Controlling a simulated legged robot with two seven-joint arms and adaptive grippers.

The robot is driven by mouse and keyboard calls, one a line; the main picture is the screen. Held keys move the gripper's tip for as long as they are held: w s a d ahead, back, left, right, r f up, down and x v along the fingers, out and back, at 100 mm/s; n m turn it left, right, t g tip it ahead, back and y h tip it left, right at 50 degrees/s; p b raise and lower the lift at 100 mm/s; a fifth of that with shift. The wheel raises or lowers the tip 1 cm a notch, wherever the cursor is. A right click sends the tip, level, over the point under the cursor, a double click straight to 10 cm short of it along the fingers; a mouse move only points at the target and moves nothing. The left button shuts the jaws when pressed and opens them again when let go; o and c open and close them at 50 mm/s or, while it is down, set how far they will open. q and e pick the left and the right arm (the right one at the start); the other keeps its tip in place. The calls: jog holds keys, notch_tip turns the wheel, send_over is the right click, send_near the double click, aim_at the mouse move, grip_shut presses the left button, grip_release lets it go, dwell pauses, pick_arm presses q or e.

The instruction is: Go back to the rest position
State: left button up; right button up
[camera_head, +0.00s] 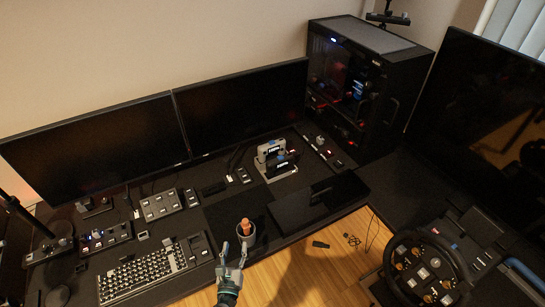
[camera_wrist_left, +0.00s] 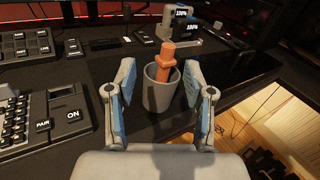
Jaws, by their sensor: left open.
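My left gripper (camera_head: 241,248) is open near the front edge of the desk, its fingers pointing away from me. In the left wrist view the left gripper (camera_wrist_left: 163,92) shows with its two blue-padded fingers spread wide. A grey cup (camera_wrist_left: 159,92) stands between and just beyond the fingers, with a gap visible on each side. An orange object (camera_wrist_left: 166,58) stands in the cup and sticks out above its rim. In the head view the orange object (camera_head: 246,226) shows just past the fingertips. My right gripper is not in view.
A keyboard (camera_head: 142,273) lies left of the gripper. Two monitors (camera_head: 95,148) and a PC tower (camera_head: 360,85) stand at the back. A steering wheel (camera_head: 428,268) is at the right. A dark flat panel (camera_head: 319,201) lies right of the cup. Wooden floor (camera_head: 310,265) shows beyond the desk edge.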

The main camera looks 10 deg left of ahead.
pick_arm(q)
jog(key=s+a+f+n+g+y, duration=0.2)
jog(key=s+a+f+n+g, duration=0.15)
jog(key=n, duration=0.65)
jog(key=s+a+f+n+g+y, duration=0.1)
jog(key=s+a+f+n+g, duration=0.3)
jog(key=n, duration=0.6)
jog(key=s+d+f+n+g+h, duration=0.1)
jog(key=s+d+n+g+h, duration=0.1)
jog(key=s+n+g, duration=0.35)
jog(key=s+d+f+n+g+h, duration=0.1)
jog(key=s+d+n+g+h, duration=0.1)
jog(key=s+n, duration=0.6)
jog(key=s+f+m, duration=0.2)
jog(key=s+f, duration=0.1)
jog(key=f, duration=2.5)
jog(key=s+a+f+g, duration=0.1)
jog(key=s+a+f, duration=0.1)
jog(key=s+f, duration=0.5)
jog(key=s+a+f+g, duration=0.1)
jog(key=s+f, duration=0.6)
jog(key=s, duration=0.3)
jog(key=shift+a+f, duration=0.3)
jog(key=shift+a, duration=0.05)
